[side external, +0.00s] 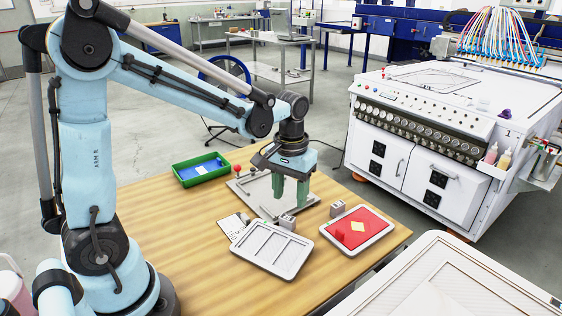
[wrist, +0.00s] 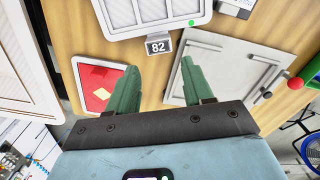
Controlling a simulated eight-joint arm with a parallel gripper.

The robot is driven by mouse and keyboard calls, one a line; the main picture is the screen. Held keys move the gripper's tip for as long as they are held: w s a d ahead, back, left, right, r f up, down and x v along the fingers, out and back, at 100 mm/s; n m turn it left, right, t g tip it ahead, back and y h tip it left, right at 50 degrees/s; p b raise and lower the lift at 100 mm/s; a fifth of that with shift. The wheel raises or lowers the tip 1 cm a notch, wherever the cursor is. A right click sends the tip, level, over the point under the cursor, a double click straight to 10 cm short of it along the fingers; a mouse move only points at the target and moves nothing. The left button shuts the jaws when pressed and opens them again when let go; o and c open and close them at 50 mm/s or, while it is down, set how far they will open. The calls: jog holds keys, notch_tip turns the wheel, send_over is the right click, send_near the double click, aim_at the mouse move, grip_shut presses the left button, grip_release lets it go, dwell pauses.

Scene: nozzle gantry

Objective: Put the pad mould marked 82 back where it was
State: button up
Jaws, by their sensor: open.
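A block marked 82 (wrist: 158,44) stands on the table against the edge of a white slotted tray (wrist: 130,33). In the side view this tray (side external: 272,248) lies at the table's near side, with a small block (side external: 287,222) at its back edge. I cannot tell for certain which item is the pad mould. A white-rimmed tray with a red face and yellow diamond (side external: 357,228) lies to its right, with another block (side external: 338,208) behind it. My gripper (side external: 291,192) is open and empty, its green fingers (wrist: 158,72) pointing down above the table beside the grey plate.
The grey plate fixture (side external: 247,188) with a red knob (side external: 238,169) lies behind the trays. A green bin (side external: 199,168) holding blue and pale pieces stands at the back left. A printed card (side external: 231,225) lies left of the slotted tray. Bare wood (side external: 195,240) is free at left.

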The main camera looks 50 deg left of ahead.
aim_at(289, 216)
jog(key=shift+f, duration=3.35)
grip_shut()
